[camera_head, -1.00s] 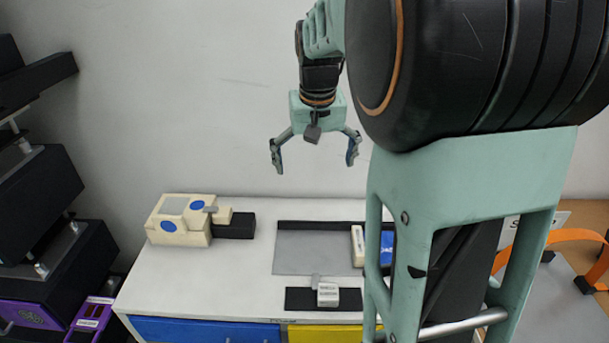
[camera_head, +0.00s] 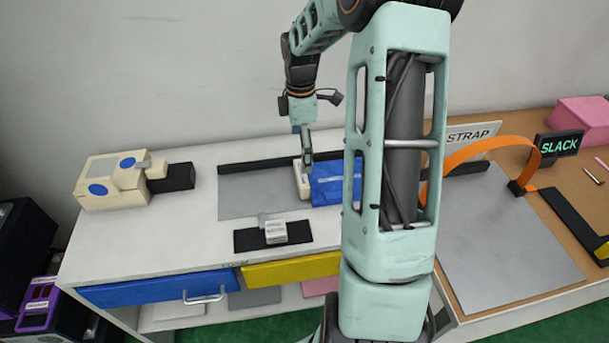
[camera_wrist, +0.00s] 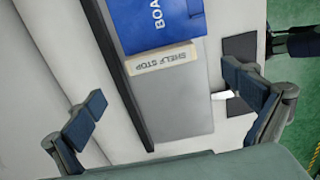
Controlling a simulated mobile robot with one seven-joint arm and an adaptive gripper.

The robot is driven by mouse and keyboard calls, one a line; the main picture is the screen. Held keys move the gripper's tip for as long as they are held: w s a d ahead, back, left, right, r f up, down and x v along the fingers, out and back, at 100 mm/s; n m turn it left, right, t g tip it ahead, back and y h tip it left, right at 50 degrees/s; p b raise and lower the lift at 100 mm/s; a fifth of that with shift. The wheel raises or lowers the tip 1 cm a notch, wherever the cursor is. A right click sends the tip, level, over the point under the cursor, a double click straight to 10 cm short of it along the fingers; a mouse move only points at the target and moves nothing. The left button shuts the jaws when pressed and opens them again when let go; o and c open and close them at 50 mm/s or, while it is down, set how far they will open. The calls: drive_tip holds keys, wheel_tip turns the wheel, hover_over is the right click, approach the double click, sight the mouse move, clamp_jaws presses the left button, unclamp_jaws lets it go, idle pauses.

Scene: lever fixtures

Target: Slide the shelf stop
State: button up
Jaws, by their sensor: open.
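The shelf stop (camera_head: 302,180) is a cream block standing on a grey plate (camera_head: 250,200) on the white bench. It lies against or very near the left side of a blue board (camera_head: 335,187). In the wrist view the shelf stop (camera_wrist: 163,59) shows its "SHELF STOP" lettering, with the blue board (camera_wrist: 158,22) above it. My gripper (camera_head: 307,148) is above the back of the plate, near the shelf stop. In the wrist view my gripper (camera_wrist: 168,102) has its fingers wide apart with nothing between them; the shelf stop appears beyond them, apart from both.
A black rail (camera_head: 255,167) runs along the plate's back edge. A white labelled block (camera_head: 274,232) sits on a black base in front. A cream device (camera_head: 112,180) stands at left. An orange strap fixture (camera_head: 480,155) is at right. The plate left of the stop is clear.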

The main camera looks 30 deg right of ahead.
sight(301, 175)
wheel_tip(301, 175, down, 10)
drive_tip(key=shift+f, duration=0.1)
drive_tip(key=shift+c, duration=0.4)
drive_tip(key=c, duration=1.5)
drive_tip(key=w+a, duration=0.2)
drive_tip(key=a, duration=0.5)
drive_tip(key=w+a+b, duration=0.1)
drive_tip(key=w+a, duration=0.1)
drive_tip(key=a, duration=0.5)
drive_tip(key=w+a+b, duration=0.1)
drive_tip(key=w+a, duration=0.1)
drive_tip(key=a, duration=0.6)
drive_tip(key=shift+w, duration=0.1)
drive_tip(key=o, duration=1.6)
